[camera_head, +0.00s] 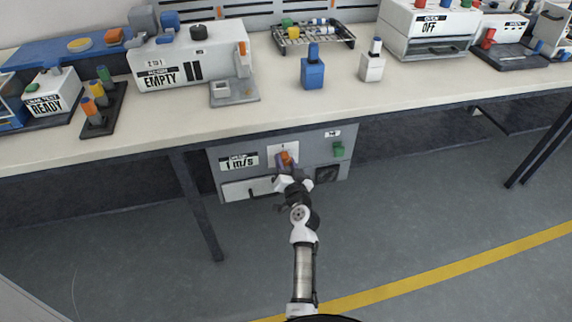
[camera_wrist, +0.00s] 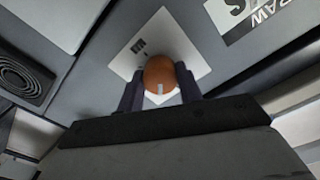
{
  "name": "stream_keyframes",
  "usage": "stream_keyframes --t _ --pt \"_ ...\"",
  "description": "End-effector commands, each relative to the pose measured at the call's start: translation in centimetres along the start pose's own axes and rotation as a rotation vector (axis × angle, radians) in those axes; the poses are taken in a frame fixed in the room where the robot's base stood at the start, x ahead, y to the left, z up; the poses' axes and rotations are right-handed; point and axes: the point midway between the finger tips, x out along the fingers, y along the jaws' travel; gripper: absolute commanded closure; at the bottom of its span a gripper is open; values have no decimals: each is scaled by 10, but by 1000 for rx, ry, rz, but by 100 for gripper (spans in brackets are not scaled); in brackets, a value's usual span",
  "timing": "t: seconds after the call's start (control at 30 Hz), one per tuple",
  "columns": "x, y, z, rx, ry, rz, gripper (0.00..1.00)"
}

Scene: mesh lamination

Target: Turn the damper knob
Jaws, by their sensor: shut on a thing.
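The damper knob (camera_head: 286,157) is orange and sits on a white square plate (camera_head: 274,150) on the front of a grey unit (camera_head: 224,150) under the bench. In the wrist view the knob (camera_wrist: 160,72) is round, with a pale mark on its lower edge. My gripper (camera_head: 288,164) reaches the knob from the front. In the wrist view its two dark fingers (camera_wrist: 160,90) stand on either side of the knob and are shut on it. The fingers hide parts of the knob's sides.
The floor in front is clear.

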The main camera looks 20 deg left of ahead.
Motion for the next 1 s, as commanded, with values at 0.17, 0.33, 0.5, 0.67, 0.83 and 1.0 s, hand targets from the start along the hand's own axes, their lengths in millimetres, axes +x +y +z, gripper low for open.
stream_keyframes --t 0.17,0.33,0.5,0.67,0.83,1.0 --pt "0 0 1 166 -1 0 87" --pt "0 0 0 328 -1 1 87" --pt "0 0 0 490 -1 1 87" --pt "0 0 0 641 -1 2 87" --pt "0 -1 0 792 -1 2 87" --pt "0 -1 0 917 0 1 87"
